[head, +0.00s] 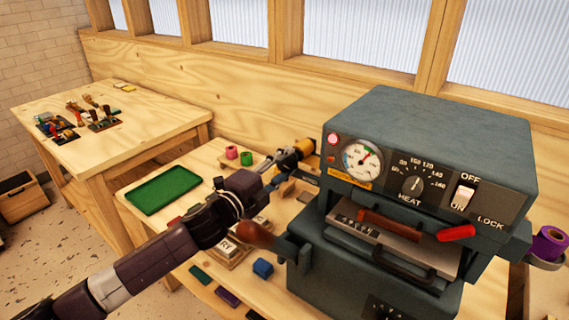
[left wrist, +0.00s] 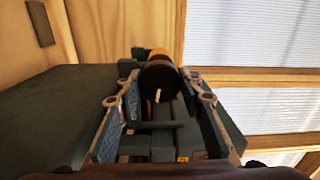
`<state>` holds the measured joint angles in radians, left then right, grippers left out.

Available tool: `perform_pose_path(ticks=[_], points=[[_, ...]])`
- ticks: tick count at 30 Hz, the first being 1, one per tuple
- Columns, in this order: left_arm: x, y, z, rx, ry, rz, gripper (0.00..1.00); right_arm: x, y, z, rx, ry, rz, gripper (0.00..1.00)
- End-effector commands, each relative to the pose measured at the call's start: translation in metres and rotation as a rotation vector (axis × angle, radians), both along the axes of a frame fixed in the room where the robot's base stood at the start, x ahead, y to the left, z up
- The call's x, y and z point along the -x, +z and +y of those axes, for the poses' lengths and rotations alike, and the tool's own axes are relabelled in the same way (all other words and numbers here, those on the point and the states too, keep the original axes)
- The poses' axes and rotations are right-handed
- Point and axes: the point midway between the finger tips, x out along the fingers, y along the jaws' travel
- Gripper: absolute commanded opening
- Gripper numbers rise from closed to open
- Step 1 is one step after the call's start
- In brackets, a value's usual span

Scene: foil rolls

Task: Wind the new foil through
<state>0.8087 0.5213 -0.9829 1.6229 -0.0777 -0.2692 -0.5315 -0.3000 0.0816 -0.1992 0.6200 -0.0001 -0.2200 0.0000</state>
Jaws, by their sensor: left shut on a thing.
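The hot-foil machine (head: 430,130) is a grey box on the right of the bench, with a dial, HEAT knob and switch. A gold-orange foil roll (head: 304,147) is at its far left side. It also shows in the left wrist view (left wrist: 155,53), behind a dark round end piece (left wrist: 159,78) with a pale mark. My left gripper (head: 279,160) reaches this roll from the left. Any foil strip is hidden. A purple roll (head: 550,243) sits at the machine's right side. My right gripper is out of view.
Pink (head: 231,152) and green (head: 246,158) rolls stand on the bench behind my left arm. A green tray (head: 163,189) lies to the left. A red-brown handle (head: 254,234) juts from the machine near my forearm.

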Motion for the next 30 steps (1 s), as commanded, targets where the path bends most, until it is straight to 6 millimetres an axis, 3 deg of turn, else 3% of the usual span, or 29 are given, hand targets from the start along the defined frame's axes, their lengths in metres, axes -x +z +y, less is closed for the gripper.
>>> perform_pose_path(ticks=[8,9,13,23,30], points=[[0.000,0.000,0.000,0.000,-0.001,0.001,0.10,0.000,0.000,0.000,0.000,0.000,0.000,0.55],[0.000,0.000,0.000,0.000,-0.001,0.001,0.39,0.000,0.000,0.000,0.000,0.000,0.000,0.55],[0.000,0.000,0.000,0.000,-0.001,0.001,0.53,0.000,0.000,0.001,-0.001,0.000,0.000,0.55],[0.002,-0.001,0.001,0.000,0.000,0.001,0.53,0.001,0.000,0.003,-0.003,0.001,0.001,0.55],[0.024,-0.001,0.018,-0.001,0.001,0.002,0.53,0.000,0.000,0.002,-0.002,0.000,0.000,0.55]])
